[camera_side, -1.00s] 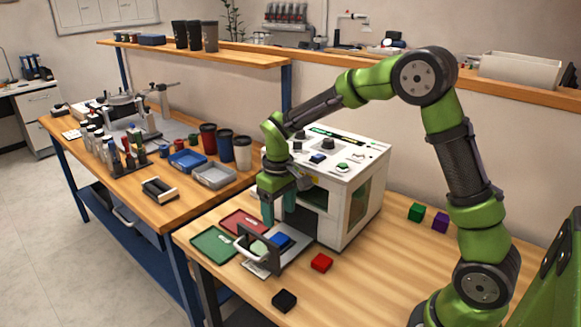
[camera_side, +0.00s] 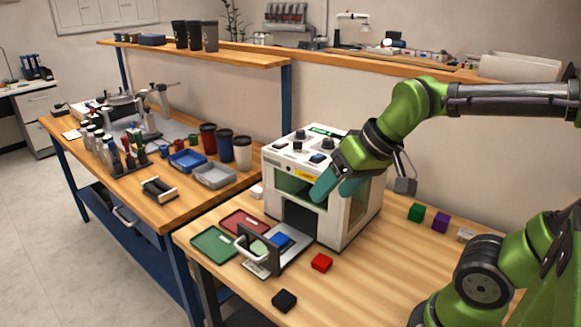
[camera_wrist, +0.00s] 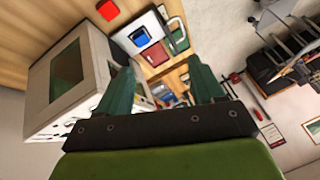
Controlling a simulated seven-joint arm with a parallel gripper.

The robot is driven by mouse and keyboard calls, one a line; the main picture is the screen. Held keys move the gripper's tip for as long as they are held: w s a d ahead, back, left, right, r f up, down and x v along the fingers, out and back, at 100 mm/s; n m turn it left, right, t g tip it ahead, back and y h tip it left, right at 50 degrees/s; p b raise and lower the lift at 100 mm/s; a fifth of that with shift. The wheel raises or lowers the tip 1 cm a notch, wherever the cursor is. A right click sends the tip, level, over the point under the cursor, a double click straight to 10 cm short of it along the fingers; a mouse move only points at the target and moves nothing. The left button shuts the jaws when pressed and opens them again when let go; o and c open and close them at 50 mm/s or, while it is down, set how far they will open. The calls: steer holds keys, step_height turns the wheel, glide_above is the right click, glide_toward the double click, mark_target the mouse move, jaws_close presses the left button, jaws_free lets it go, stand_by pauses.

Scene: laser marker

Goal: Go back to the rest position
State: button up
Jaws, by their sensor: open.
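My gripper (camera_side: 338,187) is open and empty. In the side view it hangs in the air in front of the right part of the white laser marker (camera_side: 355,213), above the table. In the wrist view my gripper's teal fingers (camera_wrist: 162,88) stand wide apart with nothing between them. The marker's drawer (camera_side: 268,258) is pulled out at the front, with a blue block (camera_side: 281,240) in it. The blue block also shows in the wrist view (camera_wrist: 140,37).
A red block (camera_side: 321,262) and a black block (camera_side: 284,300) lie near the drawer. Green (camera_side: 416,212) and purple (camera_side: 440,222) blocks lie at the right. Green (camera_side: 213,244) and red (camera_side: 244,223) trays lie left of the drawer. The table's right middle is mostly clear.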

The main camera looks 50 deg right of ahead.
steer(key=s, duration=0.1)
steer(key=s+t, duration=0.1)
steer(key=shift+s+a+f+m, duration=0.2)
steer(key=shift+s+m, duration=0.1)
steer(key=shift+s, duration=0.1)
stand_by(0.5)
